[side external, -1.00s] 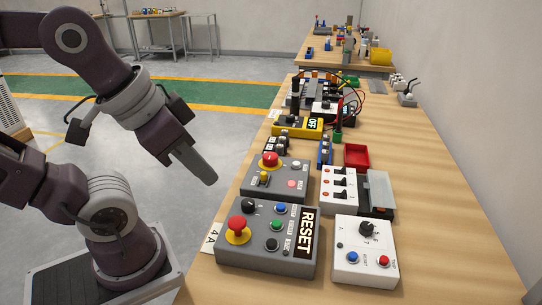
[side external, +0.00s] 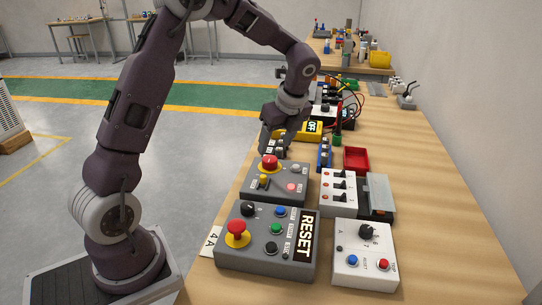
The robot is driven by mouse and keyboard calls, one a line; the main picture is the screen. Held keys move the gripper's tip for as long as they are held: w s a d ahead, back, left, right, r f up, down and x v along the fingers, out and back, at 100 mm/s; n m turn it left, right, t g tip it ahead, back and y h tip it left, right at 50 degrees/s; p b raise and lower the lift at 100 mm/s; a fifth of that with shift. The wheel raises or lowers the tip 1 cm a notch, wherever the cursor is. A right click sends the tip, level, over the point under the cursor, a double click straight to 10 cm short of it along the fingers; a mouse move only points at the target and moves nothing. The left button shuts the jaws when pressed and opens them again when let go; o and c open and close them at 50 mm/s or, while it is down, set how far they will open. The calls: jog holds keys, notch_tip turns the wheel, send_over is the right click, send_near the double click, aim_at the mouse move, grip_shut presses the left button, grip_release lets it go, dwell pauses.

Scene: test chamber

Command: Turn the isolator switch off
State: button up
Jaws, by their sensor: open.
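A yellow box (side external: 308,132) with a black label reading OFF stands on the bench, partly hidden behind my gripper. It may be the isolator switch, but its handle and position cannot be made out. My gripper (side external: 276,143) points down beside the left part of this box, above the far end of a grey control box (side external: 262,196) with a red mushroom button. It is open, and nothing shows between its fingers. Whether it touches anything cannot be told.
Nearer are a large grey RESET panel (side external: 248,265), a white box with a black knob (side external: 350,272) and a white box with several black switches (side external: 330,205). A red tray (side external: 356,158) and blue parts (side external: 324,154) lie right of my gripper.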

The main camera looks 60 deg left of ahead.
aim_at(270, 159)
jog(key=x, duration=0.6)
grip_shut()
